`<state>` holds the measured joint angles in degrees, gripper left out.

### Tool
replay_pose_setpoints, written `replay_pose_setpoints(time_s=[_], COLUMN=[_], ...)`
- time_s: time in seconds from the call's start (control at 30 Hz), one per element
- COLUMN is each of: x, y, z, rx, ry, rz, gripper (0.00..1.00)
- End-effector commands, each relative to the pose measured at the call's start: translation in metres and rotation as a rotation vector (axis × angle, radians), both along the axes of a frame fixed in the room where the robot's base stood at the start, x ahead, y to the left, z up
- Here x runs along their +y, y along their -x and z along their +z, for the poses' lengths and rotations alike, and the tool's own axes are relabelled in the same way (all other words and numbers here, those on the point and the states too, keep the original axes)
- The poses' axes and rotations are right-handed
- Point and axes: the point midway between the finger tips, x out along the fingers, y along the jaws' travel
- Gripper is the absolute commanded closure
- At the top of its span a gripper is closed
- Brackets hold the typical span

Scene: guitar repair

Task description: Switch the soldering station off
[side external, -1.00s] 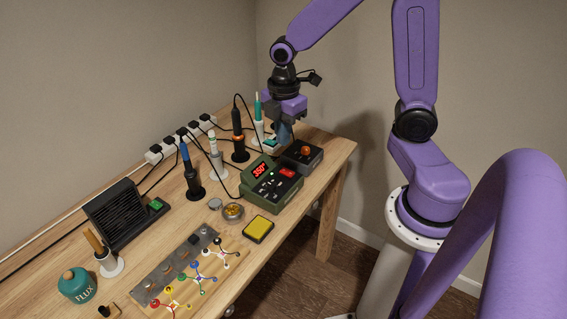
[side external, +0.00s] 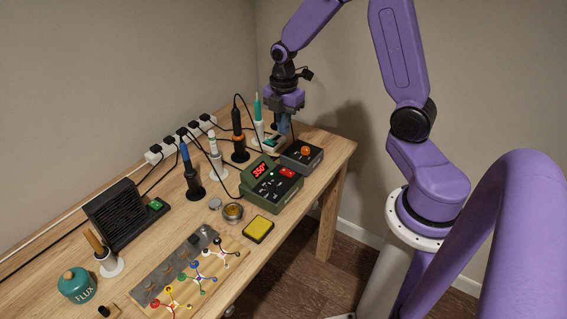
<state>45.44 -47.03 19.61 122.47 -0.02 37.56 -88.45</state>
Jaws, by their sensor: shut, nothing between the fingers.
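The soldering station (side external: 272,186) is a dark green box on the right part of the workbench. Its display (side external: 261,170) glows red and reads about 350°. A red switch (side external: 288,173) sits on its top at the right. My gripper (side external: 286,136) is shut and empty, pointing down above the bench behind the station. It is near the grey box with the orange knob (side external: 306,151), apart from the green station. What its fingertips touch, if anything, cannot be told.
Several irons stand in holders, including an orange-ringed one (side external: 238,138) and a blue one (side external: 189,172). A power strip (side external: 180,139) with cables lies along the wall. A black fan box (side external: 124,213), yellow sponge (side external: 258,229) and flux jar (side external: 77,285) are to the left and front.

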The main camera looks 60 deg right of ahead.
Motion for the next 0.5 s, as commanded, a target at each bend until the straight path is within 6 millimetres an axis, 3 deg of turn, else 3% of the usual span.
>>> replay_pose_setpoints(time_s=[0.43,0.5], x=[0.0,0.0], y=[0.001,0.0], z=[-0.063,-0.063], rx=[0.007,0.001], ry=[0.0,0.0], rz=[-0.001,-0.001], gripper=[1.0,1.0])
